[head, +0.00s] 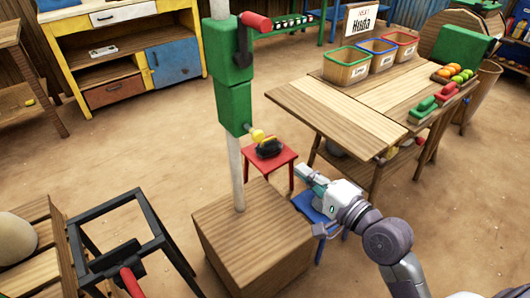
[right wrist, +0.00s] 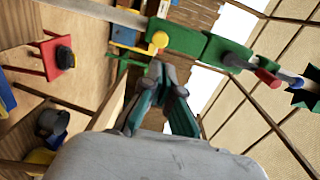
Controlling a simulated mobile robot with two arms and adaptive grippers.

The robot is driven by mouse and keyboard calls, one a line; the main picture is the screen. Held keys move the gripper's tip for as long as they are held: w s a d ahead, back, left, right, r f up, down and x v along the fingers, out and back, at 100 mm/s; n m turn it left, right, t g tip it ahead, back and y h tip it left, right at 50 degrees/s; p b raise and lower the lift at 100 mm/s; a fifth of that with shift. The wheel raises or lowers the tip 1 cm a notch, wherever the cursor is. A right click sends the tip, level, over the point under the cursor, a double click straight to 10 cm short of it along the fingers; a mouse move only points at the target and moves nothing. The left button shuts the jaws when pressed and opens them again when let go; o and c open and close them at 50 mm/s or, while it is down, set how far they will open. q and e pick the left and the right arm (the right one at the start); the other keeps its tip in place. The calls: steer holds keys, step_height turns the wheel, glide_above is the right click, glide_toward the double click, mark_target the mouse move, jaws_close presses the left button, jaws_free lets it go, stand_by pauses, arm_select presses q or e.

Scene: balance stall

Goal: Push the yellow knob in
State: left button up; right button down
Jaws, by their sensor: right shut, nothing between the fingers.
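The yellow knob (head: 258,135) sticks out to the right from the lower green box (head: 234,115) on a pale upright post. In the right wrist view the yellow knob (right wrist: 160,39) shows just beyond my fingertips, with a gap between. My right gripper (head: 303,173) is shut and empty, to the right of the knob and lower in the head view. Its fingers also show in the right wrist view (right wrist: 164,75). My left gripper is not in view.
The post stands on a wooden block (head: 253,245). A red stool (head: 283,168) with a dark object on it stands behind, and a blue stool (head: 309,204) is beside my right gripper. A wooden table (head: 330,115) with bins is at the right. A red handle (head: 256,21) projects from the upper green box.

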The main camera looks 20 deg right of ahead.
mark_target(260, 135)
steer(key=x, duration=1.3)
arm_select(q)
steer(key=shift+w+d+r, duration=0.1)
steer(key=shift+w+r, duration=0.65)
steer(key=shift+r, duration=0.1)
arm_select(e)
steer(key=shift+w+a, duration=0.15)
steer(key=shift+w, duration=0.2)
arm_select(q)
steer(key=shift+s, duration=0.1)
arm_select(e)
steer(key=shift+w+a+r, duration=0.1)
steer(key=shift+w, duration=0.2)
steer(key=p+x, duration=0.1)
steer(key=x, duration=0.2)
steer(key=shift+r, duration=0.1)
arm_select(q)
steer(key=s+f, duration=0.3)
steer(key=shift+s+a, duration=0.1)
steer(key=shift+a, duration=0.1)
arm_select(e)
steer(key=shift+s+r, duration=0.15)
